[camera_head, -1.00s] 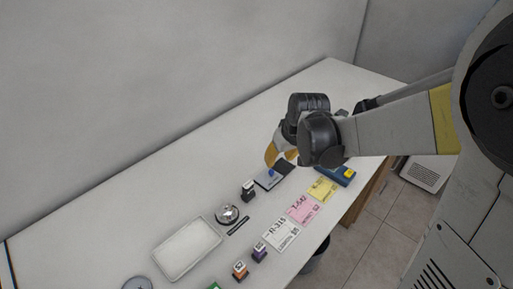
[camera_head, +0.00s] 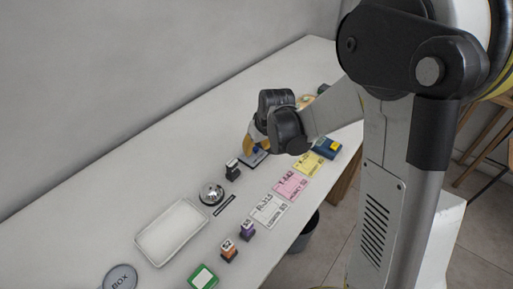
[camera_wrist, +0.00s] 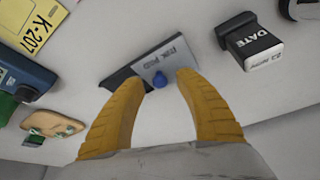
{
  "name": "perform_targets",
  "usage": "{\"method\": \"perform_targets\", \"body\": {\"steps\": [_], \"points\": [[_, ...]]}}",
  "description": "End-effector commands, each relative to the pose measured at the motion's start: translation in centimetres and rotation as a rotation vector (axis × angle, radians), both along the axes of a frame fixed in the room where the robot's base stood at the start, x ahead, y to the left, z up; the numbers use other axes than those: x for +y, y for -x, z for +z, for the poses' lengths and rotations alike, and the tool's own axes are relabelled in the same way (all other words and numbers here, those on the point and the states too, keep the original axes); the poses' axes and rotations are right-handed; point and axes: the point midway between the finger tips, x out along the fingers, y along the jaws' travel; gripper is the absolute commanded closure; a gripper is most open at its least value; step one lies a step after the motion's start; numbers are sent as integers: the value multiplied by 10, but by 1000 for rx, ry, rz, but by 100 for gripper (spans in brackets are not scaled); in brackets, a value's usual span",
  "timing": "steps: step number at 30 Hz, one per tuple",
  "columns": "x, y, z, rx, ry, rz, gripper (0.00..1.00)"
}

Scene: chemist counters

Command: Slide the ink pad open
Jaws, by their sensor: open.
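The ink pad (camera_wrist: 172,60) lies on the white counter, with a grey lid lettered INK PAD, a blue knob (camera_wrist: 159,80) on the lid, and a dark part (camera_wrist: 119,78) showing at one end. In the head view the ink pad (camera_head: 254,158) is partly hidden by my gripper (camera_head: 249,147). My gripper (camera_wrist: 158,80) is open in the wrist view, its two yellow fingers pointing at the ink pad. The blue knob appears between the fingertips; I cannot tell whether either finger touches it.
A black DATE stamp (camera_wrist: 249,44) stands beside the ink pad. A bell (camera_head: 212,193), a white tray (camera_head: 171,232), coloured stamps (camera_head: 228,250) and paper cards (camera_head: 290,186) lie along the counter. A blue device (camera_head: 327,148) sits near the front edge.

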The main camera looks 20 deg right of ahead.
Motion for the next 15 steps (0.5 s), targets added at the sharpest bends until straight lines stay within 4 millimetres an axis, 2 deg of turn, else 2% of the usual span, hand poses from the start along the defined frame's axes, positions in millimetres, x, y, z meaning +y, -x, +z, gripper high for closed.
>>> {"method": "perform_targets", "body": {"steps": [1,3,4,15], "points": [[0,0,0,0,0,0,73],[0,0,0,0,0,0,94],[0,0,0,0,0,0,100],[-2,-2,0,-2,-2,-1,100]]}}
